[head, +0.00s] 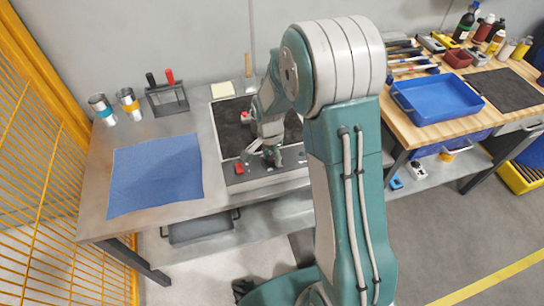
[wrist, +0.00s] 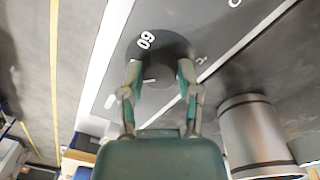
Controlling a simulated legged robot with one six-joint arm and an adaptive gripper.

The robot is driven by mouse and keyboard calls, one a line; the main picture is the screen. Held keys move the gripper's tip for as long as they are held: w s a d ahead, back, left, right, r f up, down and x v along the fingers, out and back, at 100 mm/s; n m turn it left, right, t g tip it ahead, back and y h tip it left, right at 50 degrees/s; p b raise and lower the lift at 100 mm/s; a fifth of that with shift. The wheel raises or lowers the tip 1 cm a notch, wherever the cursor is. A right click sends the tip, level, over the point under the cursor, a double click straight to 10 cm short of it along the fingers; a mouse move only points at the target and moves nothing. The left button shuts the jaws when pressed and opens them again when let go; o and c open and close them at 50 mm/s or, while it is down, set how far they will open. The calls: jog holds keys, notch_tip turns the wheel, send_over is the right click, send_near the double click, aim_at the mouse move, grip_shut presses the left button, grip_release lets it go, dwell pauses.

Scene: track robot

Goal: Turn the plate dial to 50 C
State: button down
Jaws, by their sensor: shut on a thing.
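The plate (head: 236,120) is a dark-topped unit with a grey front panel on the metal bench. Its dial (wrist: 160,50) is a dark round knob in the wrist view, with white digits reading 60, or 09 turned over, near its upper left edge. Small white marks and part of a letter C show on the panel beside it. My gripper (wrist: 159,72) has one finger on each side of the dial and is shut on it. In the head view, my gripper (head: 272,158) hides most of the dial. The exact pointer setting cannot be read.
A red knob or button (head: 239,168) sits left of my gripper on the panel. A blue mat (head: 155,175) lies to the left. Cups (head: 101,108) and a rack (head: 167,100) stand behind it. A metal cylinder (wrist: 255,135) is close to my gripper's right.

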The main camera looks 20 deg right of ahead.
aim_at(269, 157)
jog(key=shift+a+m, duration=0.1)
jog(key=shift+m, duration=0.5)
jog(key=shift+c, duration=1.5)
grip_release()
jog(key=shift+f, duration=0.1)
notch_tip(269, 157, up, 12)
jog(key=shift+w+a, duration=0.25)
jog(key=shift+w, duration=0.15)
jog(key=shift+s, duration=0.1)
jog(key=s+r+n+t, duration=0.3)
jog(key=s+r+n, duration=0.3)
jog(key=s, duration=0.5)
jog(key=s+r+n+t, duration=0.3)
jog(key=s+r+n, duration=0.3)
jog(key=s, duration=0.5)
notch_tip(269, 157, up, 2)
jog(key=shift+d+r, duration=0.15)
jog(key=shift+d, duration=0.25)
